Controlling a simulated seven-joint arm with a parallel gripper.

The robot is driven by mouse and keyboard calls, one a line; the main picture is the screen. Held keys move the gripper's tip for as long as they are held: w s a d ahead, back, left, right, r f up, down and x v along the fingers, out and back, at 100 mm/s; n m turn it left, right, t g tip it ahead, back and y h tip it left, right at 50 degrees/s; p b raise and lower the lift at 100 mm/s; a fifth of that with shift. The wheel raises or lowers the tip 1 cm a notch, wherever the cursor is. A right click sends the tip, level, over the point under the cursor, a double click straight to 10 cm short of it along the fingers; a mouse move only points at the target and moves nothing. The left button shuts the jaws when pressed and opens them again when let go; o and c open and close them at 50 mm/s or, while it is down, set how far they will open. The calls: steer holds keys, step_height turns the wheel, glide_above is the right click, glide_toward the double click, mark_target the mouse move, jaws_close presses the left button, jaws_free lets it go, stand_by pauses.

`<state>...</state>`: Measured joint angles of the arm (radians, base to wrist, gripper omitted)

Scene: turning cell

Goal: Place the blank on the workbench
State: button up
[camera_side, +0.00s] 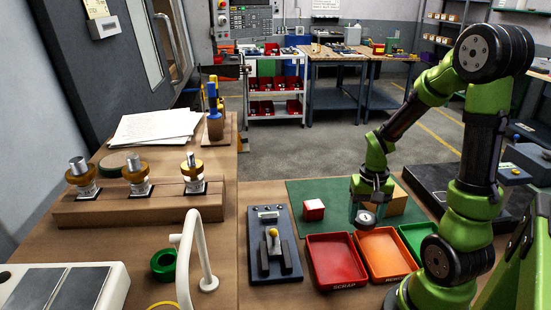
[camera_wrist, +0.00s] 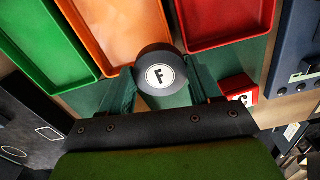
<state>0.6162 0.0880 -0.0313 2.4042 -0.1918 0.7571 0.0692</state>
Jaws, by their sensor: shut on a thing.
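My gripper (camera_side: 368,203) is shut on a dark round piece with a white disc marked F, apparently the blank (camera_side: 366,218). In the wrist view the blank (camera_wrist: 160,72) sits between the two fingers, its marked face toward the camera. In the side view it hangs over the green mat (camera_side: 291,188), near the back edges of the red and orange trays. I cannot tell its exact height. The wooden workbench (camera_side: 130,236) extends under the mat and trays and to the left.
A red tray marked SCRAP (camera_side: 335,262), an orange tray (camera_side: 383,255) and a green tray (camera_side: 413,240) stand in front. A red cube (camera_side: 313,210) lies on the mat. A dark blue fixture (camera_side: 254,268) stands left of the trays. A white curved pipe (camera_side: 203,245) rises further left.

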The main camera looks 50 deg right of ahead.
glide_above(335, 203)
steer(key=shift+d+f, duration=0.1)
steer(key=shift+f, duration=2.4)
steer(key=shift+f, duration=0.1)
steer(key=o, duration=1.6)
